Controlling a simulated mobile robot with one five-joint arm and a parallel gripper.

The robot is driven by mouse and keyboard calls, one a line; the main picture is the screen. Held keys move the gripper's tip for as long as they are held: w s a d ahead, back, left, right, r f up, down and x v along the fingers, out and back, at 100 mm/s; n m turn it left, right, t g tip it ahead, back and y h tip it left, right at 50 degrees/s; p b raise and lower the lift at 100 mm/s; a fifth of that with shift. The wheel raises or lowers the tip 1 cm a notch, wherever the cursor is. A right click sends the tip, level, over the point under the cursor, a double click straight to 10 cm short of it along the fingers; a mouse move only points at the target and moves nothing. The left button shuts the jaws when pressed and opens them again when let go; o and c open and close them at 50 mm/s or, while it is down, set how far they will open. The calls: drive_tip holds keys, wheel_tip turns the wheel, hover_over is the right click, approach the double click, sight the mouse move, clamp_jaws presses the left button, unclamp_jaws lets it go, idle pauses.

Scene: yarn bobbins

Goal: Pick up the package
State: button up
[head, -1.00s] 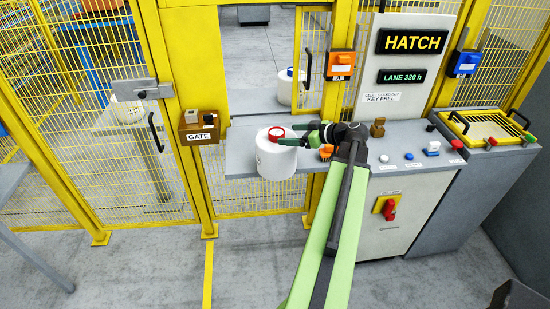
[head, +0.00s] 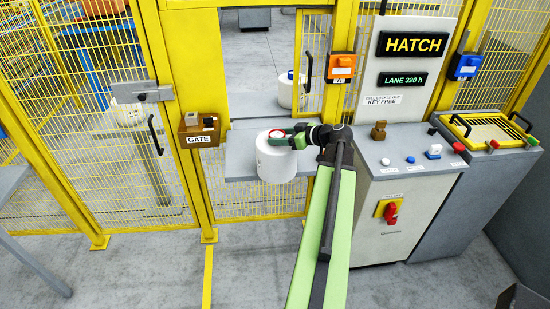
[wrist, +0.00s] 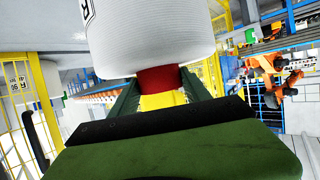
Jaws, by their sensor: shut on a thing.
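The package is a white yarn bobbin (head: 277,163) with a red ring at its top, at the grey hatch shelf (head: 240,165) in the head view. My gripper (head: 284,139) reaches in from the right and is shut on the bobbin's tube at the top.
Another white bobbin (head: 285,94) stands behind the hatch opening. Yellow fence posts (head: 184,95) flank the opening, with a GATE box (head: 199,130) at left. A control console (head: 405,160) with buttons and a HATCH sign (head: 412,42) stand right.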

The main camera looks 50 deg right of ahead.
clamp_jaws()
drive_tip(key=shift+r, duration=0.1)
wheel_tip(320, 180, up, 4)
drive_tip(key=p, duration=0.4)
drive_tip(key=shift+d+r+p, duration=0.1)
drive_tip(key=shift+r+p, duration=0.1)
drive_tip(key=shift+p, duration=0.1)
drive_tip(key=s+d+r+p, duration=0.6)
drive_tip(key=s+d, duration=0.1)
drive_tip(key=s, duration=0.2)
drive_tip(key=shift+d+r, duration=0.25)
